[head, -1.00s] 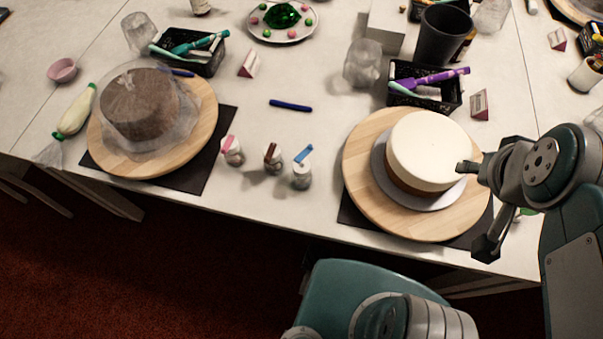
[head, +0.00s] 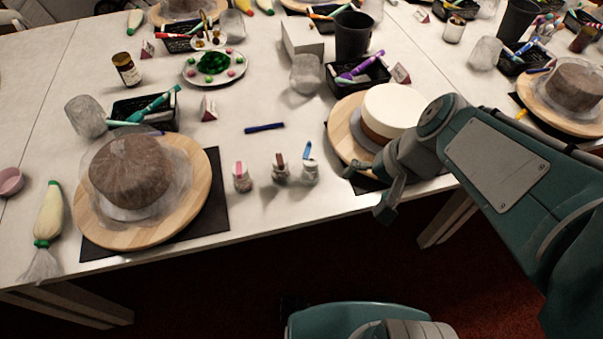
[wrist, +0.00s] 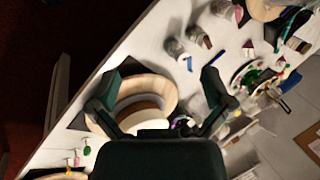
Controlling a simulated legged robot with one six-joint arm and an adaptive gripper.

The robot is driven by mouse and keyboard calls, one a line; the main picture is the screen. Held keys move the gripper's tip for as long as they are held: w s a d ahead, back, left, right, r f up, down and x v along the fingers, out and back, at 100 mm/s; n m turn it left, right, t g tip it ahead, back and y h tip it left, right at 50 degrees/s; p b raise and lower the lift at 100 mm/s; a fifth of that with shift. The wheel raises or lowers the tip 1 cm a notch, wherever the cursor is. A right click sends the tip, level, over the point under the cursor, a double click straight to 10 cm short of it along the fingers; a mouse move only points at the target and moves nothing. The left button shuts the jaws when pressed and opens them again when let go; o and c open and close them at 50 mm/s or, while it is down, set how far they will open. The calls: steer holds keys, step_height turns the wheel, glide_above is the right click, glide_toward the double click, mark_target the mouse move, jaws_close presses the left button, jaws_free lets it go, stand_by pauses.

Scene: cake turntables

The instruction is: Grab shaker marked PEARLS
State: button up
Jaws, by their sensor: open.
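Three small glass shakers stand in a row near the table's front edge in the head view: one with a pink tag (head: 242,178), one with a brown tag (head: 280,172), one with a blue tag (head: 309,170). I cannot read PEARLS on any of them. My gripper (head: 368,191) is open and empty, to the right of the blue-tagged shaker and apart from it, in front of the white-topped cake (head: 392,106). In the wrist view my gripper (wrist: 160,78) has its fingers spread, with the blue-tagged shaker (wrist: 176,49) and brown-tagged shaker (wrist: 198,36) beyond them.
The right wooden turntable (head: 342,126) is partly behind my arm. The left turntable (head: 197,200) holds a wrapped brown cake (head: 128,171). A blue pen (head: 264,128) lies behind the shakers. A piping bag (head: 48,215) lies at left. Table between pen and shakers is clear.

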steer(key=w+a+f+m+g+y, duration=0.1)
steer(key=w+a+f+m+y, duration=0.1)
steer(key=w+f+m+y, duration=0.25)
steer(key=m+t+y, duration=0.3)
steer(key=m, duration=0.8)
glide_toward(309, 174)
steer(key=s+a+r, duration=0.2)
steer(key=a, duration=0.1)
steer(key=d+f+m+t, duration=0.1)
steer(key=f, duration=0.1)
steer(key=w+d+f+m+t, duration=0.1)
steer(key=f+m, duration=0.1)
steer(key=w+d+f+m+t, duration=0.1)
steer(key=f, duration=0.1)
steer(key=shift+w+d+f+m, duration=0.1)
steer(key=shift+w+d+m, duration=0.05)
steer(key=shift+d+m, duration=0.2)
steer(key=shift+w+a+f, duration=0.15)
steer(key=shift+a+f, duration=0.05)
steer(key=shift+f, duration=0.05)
steer(key=shift+h, duration=0.25)
steer(key=x, duration=1)
steer(key=shift+a+r, duration=0.2)
steer(key=shift+a, duration=0.3)
steer(key=shift+d, duration=0.1)
steer(key=c, duration=1.1)
